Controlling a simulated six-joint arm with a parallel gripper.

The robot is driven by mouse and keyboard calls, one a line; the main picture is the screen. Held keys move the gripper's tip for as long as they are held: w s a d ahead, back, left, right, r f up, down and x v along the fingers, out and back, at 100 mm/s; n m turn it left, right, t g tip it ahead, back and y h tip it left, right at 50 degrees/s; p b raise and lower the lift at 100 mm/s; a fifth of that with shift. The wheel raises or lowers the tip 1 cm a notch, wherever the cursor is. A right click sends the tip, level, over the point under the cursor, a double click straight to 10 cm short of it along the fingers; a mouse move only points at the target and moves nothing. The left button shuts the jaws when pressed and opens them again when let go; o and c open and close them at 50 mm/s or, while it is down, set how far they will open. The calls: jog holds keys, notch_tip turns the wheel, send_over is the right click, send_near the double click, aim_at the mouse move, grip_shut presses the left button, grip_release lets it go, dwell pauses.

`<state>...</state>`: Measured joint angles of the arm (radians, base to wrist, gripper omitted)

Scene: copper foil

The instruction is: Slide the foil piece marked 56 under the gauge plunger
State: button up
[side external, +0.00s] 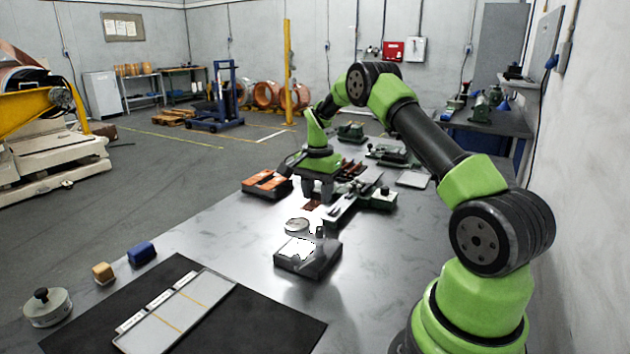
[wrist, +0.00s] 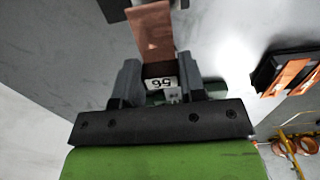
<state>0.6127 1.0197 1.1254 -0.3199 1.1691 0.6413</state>
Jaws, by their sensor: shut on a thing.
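My gripper (wrist: 157,75) is shut on the copper foil piece marked 56 (wrist: 152,30), whose white label (wrist: 161,83) lies between the fingers, upside down in the wrist view. The foil's free end points away from the fingers, toward a dark block at the top edge. In the side view my gripper (side external: 318,189) is low over the table, and a small part of the foil (side external: 311,205) shows below it. The gauge, with a round dial (side external: 297,226) and dark base (side external: 308,262), stands nearer the camera, apart from the gripper. I cannot make out its plunger.
A dark tray with orange foil pieces (side external: 266,182) lies left of my gripper. A long dark and green tool (side external: 358,198) lies close on its right. A black mat with a grey board (side external: 178,312) is at the front. The table between mat and gauge is clear.

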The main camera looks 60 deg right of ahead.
aim_at(309, 208)
jog(key=shift+f, duration=3.25)
jog(key=shift+f, duration=0.6)
jog(key=shift+a, duration=1.95)
jog(key=o, duration=0.6)
jog(key=shift+r, duration=0.1)
jog(key=shift+r, duration=1.4)
jog(key=o, duration=0.5)
